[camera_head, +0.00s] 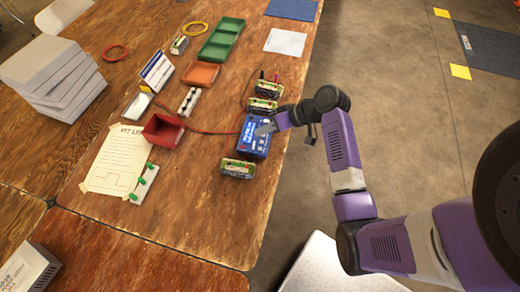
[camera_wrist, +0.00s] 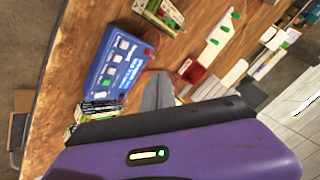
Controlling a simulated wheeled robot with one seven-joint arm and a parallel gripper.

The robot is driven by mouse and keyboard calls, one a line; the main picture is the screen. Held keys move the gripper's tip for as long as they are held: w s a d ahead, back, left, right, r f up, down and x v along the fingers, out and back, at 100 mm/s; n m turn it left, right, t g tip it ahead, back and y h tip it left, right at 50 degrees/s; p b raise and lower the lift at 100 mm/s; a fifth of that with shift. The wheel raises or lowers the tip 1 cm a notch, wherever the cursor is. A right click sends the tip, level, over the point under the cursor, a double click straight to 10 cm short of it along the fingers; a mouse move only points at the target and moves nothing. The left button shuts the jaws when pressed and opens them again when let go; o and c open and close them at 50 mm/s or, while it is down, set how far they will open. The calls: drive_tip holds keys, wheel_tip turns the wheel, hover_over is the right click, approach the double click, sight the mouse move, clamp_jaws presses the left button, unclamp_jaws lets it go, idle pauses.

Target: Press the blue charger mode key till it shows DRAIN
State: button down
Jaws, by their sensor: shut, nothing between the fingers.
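The blue charger (camera_head: 249,146) lies near the right edge of the wooden table in the head view. My gripper (camera_head: 264,129) is shut and empty, over the charger's upper right part in the head view. In the wrist view the gripper's grey fingertips (camera_wrist: 157,88) appear right of the charger. Contact cannot be told.
Battery packs stand close by, one in front of the charger (camera_head: 237,168) and others behind it (camera_head: 262,105). A red bin (camera_head: 163,131), orange tray (camera_head: 200,75) and green tray (camera_head: 222,39) lie beyond. A red cable runs towards the charger. Bare table lies in front.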

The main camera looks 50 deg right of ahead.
drive_tip(key=b, duration=0.4)
hover_over(260, 149)
drive_tip(key=s, duration=0.1)
drive_tip(key=f, duration=0.5)
drive_tip(key=shift+d+f, duration=0.1)
drive_tip(key=shift+d, duration=0.2)
drive_tip(key=shift+f+b, duration=0.75)
drive_tip(key=shift+f, duration=0.3)
drive_tip(key=shift+f, duration=0.4)
drive_tip(key=shift+f+b, duration=0.35)
drive_tip(key=shift+f, duration=0.05)
idle(1.0)
drive_tip(key=shift+r, duration=0.15)
drive_tip(key=shift+r+p, duration=0.65)
drive_tip(key=shift+p, duration=0.15)
drive_tip(key=shift+r, duration=0.1)
